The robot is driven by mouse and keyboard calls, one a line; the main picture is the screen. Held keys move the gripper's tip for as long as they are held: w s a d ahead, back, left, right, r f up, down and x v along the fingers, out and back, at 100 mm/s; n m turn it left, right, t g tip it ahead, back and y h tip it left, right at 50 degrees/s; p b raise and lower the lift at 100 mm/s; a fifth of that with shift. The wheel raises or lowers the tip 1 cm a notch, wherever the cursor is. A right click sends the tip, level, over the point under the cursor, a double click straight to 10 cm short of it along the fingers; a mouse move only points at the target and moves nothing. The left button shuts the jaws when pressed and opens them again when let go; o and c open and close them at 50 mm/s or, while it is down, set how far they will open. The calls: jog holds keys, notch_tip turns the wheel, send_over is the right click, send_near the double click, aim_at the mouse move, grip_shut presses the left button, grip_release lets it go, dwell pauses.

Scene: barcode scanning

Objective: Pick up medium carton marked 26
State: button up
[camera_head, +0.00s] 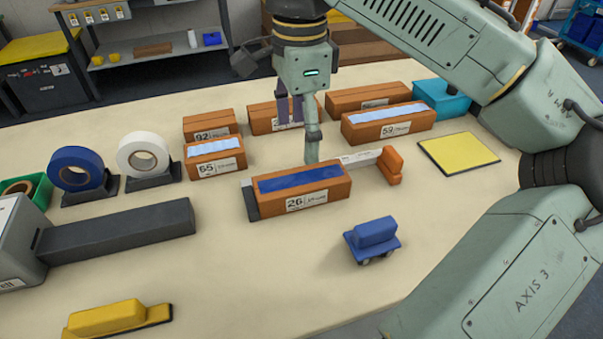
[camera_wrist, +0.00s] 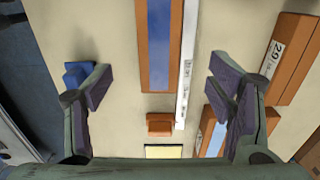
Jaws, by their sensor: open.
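The carton marked 26 (camera_head: 318,198) is an orange-brown box with a blue strip along its top and a white label on its near side. It sits in the middle of the table. My gripper (camera_head: 299,132) points down above and behind it in the head view, with one finger overlapping the carton's far edge in the picture. In the wrist view the carton (camera_wrist: 143,60) lies lengthwise between the lines of my spread fingers, mostly toward the top of the picture. My gripper (camera_wrist: 163,86) is open and empty. Whether a finger touches the carton is unclear.
Cartons 65 (camera_head: 213,169), 92 (camera_head: 210,134) and 59 (camera_head: 395,128) stand behind. A blue wheeled block (camera_head: 372,238) sits front right.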

aim_at(301, 178)
notch_tip(301, 178, down, 4)
jog(key=shift+s+r, duration=0.15)
jog(key=shift+d+f+p, duration=0.1)
jog(key=shift+f+p, duration=0.75)
jog(key=shift+f, duration=1.95)
jog(key=c, duration=1.6)
jog(key=shift+o, duration=0.2)
